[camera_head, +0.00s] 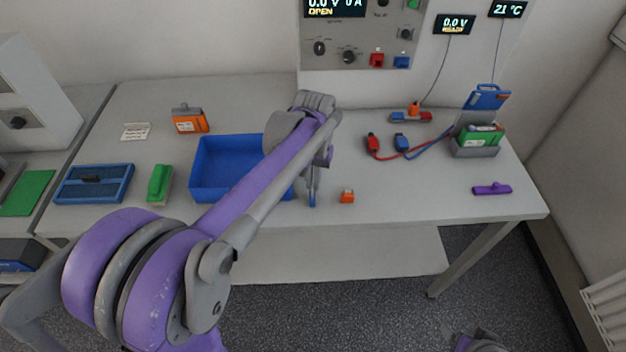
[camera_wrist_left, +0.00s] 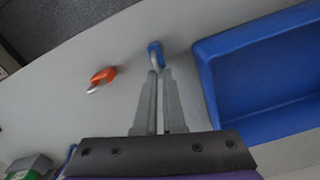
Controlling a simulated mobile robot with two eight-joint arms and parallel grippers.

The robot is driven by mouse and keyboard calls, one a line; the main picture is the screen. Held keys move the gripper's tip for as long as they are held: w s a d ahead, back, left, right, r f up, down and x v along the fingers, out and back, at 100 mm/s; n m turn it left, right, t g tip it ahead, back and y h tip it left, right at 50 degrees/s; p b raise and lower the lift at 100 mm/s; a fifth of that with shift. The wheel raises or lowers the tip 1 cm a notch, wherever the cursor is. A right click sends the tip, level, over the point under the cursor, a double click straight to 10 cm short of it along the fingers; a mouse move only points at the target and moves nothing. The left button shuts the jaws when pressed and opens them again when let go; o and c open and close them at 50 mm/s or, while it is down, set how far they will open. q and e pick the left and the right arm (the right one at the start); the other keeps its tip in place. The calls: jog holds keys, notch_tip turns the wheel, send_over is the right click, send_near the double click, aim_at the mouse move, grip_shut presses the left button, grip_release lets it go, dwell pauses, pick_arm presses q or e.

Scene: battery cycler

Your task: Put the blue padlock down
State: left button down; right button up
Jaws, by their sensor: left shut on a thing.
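My left gripper (camera_head: 313,186) is over the front part of the table, just right of the blue tray. It is shut on the blue padlock (camera_head: 312,202), which hangs below the fingertips. In the left wrist view the closed fingers (camera_wrist_left: 159,74) hold the padlock by its grey shackle, and its blue body (camera_wrist_left: 154,50) sticks out past the tips. I cannot tell whether the padlock touches the table.
An orange padlock (camera_head: 347,197) lies to the right of the blue one, also seen in the wrist view (camera_wrist_left: 104,76). The blue tray (camera_head: 205,190) is close on the left. The table (camera_head: 420,195) is clear further right, up to a purple object (camera_head: 492,188).

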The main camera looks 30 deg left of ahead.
pick_arm(q)
jog(key=shift+f, duration=0.1)
jog(key=c, duration=1.4)
grip_release()
jog(key=o, duration=0.4)
notch_tip(320, 180, up, 12)
jog(key=s+d+f+m+t, duration=0.1)
jog(key=s+d+f+t, duration=0.1)
jog(key=s+f, duration=0.5)
jog(key=s+d+f+m+t, duration=0.2)
jog(key=s+d+f, duration=0.3)
jog(key=s, duration=0.5)
jog(key=shift+d+f+t+p, duration=0.25)
jog(key=shift+f+t+p, duration=0.2)
jog(key=shift+f+t, duration=0.4)
jog(key=shift+o, duration=0.2)
